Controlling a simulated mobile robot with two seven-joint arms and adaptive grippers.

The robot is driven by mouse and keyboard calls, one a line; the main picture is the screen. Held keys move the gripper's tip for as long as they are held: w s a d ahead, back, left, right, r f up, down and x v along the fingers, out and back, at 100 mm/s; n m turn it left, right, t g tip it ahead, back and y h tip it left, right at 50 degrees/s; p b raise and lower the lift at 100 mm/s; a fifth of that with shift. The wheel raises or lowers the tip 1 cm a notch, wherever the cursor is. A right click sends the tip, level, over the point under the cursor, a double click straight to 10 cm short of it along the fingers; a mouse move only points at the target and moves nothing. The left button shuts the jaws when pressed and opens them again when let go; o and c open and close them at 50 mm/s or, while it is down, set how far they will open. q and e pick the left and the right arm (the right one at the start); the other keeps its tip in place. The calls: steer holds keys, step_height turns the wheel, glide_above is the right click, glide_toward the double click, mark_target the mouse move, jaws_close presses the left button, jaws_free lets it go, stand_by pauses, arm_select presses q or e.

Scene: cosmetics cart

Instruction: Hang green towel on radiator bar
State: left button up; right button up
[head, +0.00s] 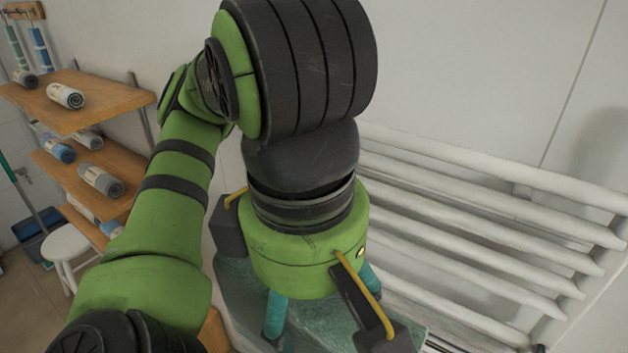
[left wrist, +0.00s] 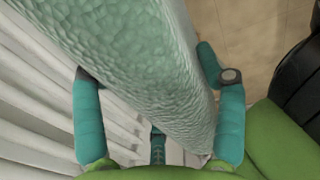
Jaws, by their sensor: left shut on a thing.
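The green towel (head: 318,320) hangs below my left gripper (head: 322,302) in the head view, partly hidden by the gripper and wrist. In the left wrist view the textured towel (left wrist: 130,60) runs between the two teal fingers of the left gripper (left wrist: 155,95), which is shut on it. The white radiator (head: 480,225) with several horizontal bars is on the wall, to the right of the gripper. Its bars also show along the left of the wrist view (left wrist: 35,115). I cannot tell whether the towel touches a bar. My right gripper is not in view.
Wooden shelves (head: 85,100) with several rolled towels stand at the left. A white stool (head: 66,243) and a dark blue bin (head: 40,235) are on the floor below. The visible radiator bars right of the gripper are bare.

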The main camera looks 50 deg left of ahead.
arm_select(q)
steer(key=w+a+p, duration=0.2)
steer(key=w+a, duration=0.1)
steer(key=w, duration=1)
steer(key=f+b, duration=0.3)
steer(key=f, duration=0.1)
steer(key=shift+w+a+b, duration=0.15)
steer(key=shift+w+b, duration=0.15)
steer(key=shift+w, duration=0.05)
steer(key=shift+f+b, duration=6.8)
steer(key=shift+f, duration=0.4)
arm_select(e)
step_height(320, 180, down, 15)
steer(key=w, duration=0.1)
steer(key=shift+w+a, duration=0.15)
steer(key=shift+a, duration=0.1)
